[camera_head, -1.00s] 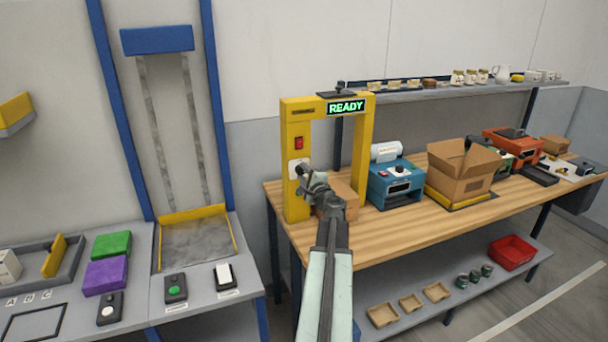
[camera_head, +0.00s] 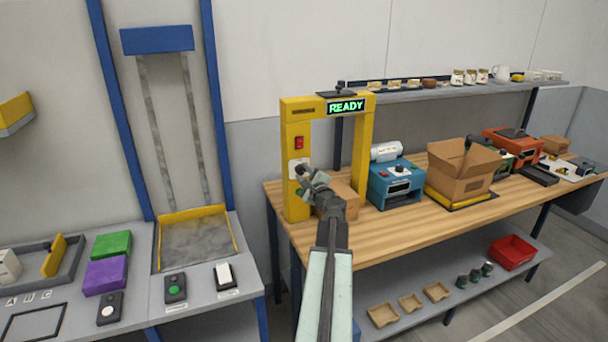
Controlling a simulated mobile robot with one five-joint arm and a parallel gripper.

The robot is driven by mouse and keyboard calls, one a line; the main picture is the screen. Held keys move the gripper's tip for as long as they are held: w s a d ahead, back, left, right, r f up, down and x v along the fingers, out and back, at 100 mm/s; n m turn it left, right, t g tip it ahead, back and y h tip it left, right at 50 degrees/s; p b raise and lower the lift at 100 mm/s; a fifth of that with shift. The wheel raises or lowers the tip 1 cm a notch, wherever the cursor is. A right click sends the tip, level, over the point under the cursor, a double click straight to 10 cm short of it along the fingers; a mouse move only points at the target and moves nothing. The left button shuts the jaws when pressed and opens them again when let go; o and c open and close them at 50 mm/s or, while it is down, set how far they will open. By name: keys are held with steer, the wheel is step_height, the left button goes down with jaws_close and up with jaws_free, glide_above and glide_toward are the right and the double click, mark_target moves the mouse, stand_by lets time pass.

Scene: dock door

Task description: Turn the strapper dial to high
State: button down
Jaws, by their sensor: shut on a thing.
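The strapper (camera_head: 291,121) is a yellow arch on the left end of the wooden bench, with a green READY display (camera_head: 346,107) at its top right. A red switch (camera_head: 299,143) sits on its left post. Below it is the dial's white plate (camera_head: 294,167). My gripper (camera_head: 302,174) is at that plate, shut on the dial, which it mostly hides. The dial's setting cannot be read. A green button (camera_head: 299,192) shows partly below the gripper. A brown box (camera_head: 345,197) stands inside the arch, partly behind my arm.
The wooden bench (camera_head: 400,225) also holds a blue machine (camera_head: 396,183), an open carton (camera_head: 462,180) and an orange machine (camera_head: 508,142). Left is a grey counter (camera_head: 190,308) with green and purple blocks and push buttons. Bare bench lies right of my arm.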

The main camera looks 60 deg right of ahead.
steer(key=c, duration=1)
jaws_free()
steer(key=v, duration=0.8)
steer(key=shift+w, duration=0.15)
